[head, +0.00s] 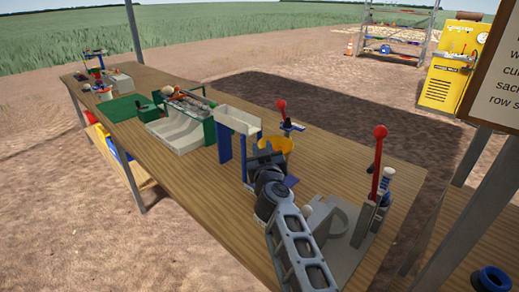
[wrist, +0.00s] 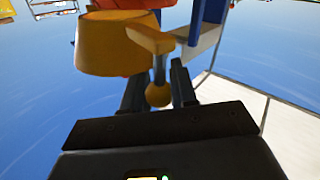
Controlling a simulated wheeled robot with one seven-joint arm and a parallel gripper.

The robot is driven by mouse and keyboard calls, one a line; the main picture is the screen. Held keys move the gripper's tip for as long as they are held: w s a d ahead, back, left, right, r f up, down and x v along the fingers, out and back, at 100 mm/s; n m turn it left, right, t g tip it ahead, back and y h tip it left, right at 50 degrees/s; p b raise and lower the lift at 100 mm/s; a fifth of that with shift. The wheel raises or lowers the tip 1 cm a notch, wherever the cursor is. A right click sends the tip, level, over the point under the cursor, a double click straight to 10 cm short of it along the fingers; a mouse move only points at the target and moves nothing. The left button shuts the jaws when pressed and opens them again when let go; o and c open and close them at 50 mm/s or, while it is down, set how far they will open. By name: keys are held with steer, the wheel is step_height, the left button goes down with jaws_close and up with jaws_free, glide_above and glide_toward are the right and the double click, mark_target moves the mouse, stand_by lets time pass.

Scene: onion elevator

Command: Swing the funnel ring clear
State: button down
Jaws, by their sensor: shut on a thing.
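The funnel ring (head: 277,143) is yellow and sits on the long wooden table beside a blue stand. In the wrist view the yellow ring (wrist: 108,45) is at upper left, with an orange arm, a thin stem and a round orange knob (wrist: 158,95) reaching towards me. My gripper (head: 262,160) is right at the near side of the ring in the head view and partly hides it. In the wrist view my gripper (wrist: 157,88) has a dark finger on each side of the stem and knob, and it is shut on this handle.
A white chute on blue legs (head: 225,150) stands just left of the ring. A red-knobbed lever (head: 281,108) is behind it. A tall red lever (head: 377,165) on a grey base stands at right. A green-framed roller unit (head: 210,130) is farther left.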

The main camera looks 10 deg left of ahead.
steer(key=shift+w+d+r, duration=0.1)
steer(key=shift+w+d, duration=0.05)
steer(key=shift+d, duration=0.2)
steer(key=c, duration=1.1)
jaws_free()
steer(key=shift+o, duration=1)
steer(key=shift+a, duration=0.1)
steer(key=shift+s, duration=0.2)
steer(key=p+v, duration=0.3)
steer(key=v, duration=0.4)
steer(key=shift+s+p, duration=0.3)
steer(key=shift+p, duration=0.05)
steer(key=shift+c, duration=0.2)
